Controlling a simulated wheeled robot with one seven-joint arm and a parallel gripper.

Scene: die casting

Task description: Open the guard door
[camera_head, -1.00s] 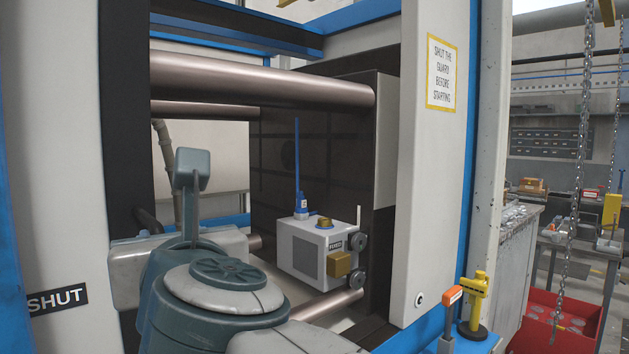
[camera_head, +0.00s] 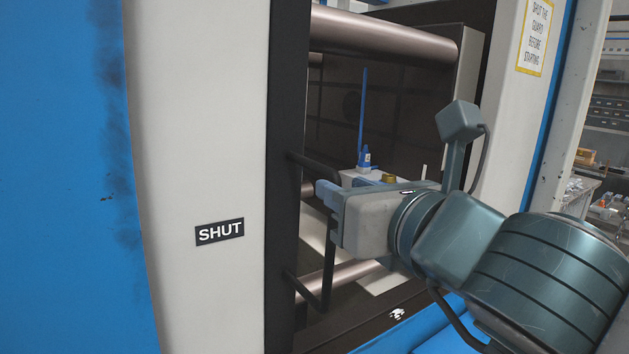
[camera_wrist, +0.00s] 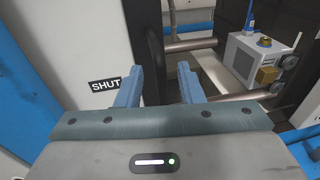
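The guard door (camera_head: 205,130) is a white panel with a black edge strip and a "SHUT" label (camera_head: 220,232); the label also shows in the wrist view (camera_wrist: 105,85). A black bar handle (camera_head: 328,265) stands out from the black strip. My gripper (camera_head: 325,193) is at the upper part of this handle in the head view, its fingertips pointing left at the door. In the wrist view my two blue fingers (camera_wrist: 158,80) are apart, with a dark upright shape beyond and between them. I cannot tell whether they touch the handle.
Right of the black strip is an opening with thick steel bars (camera_head: 385,35) and a white box (camera_wrist: 245,58) with a blue rod. A white post with a warning sign (camera_head: 535,35) stands to the right. A blue panel (camera_head: 65,180) is at far left.

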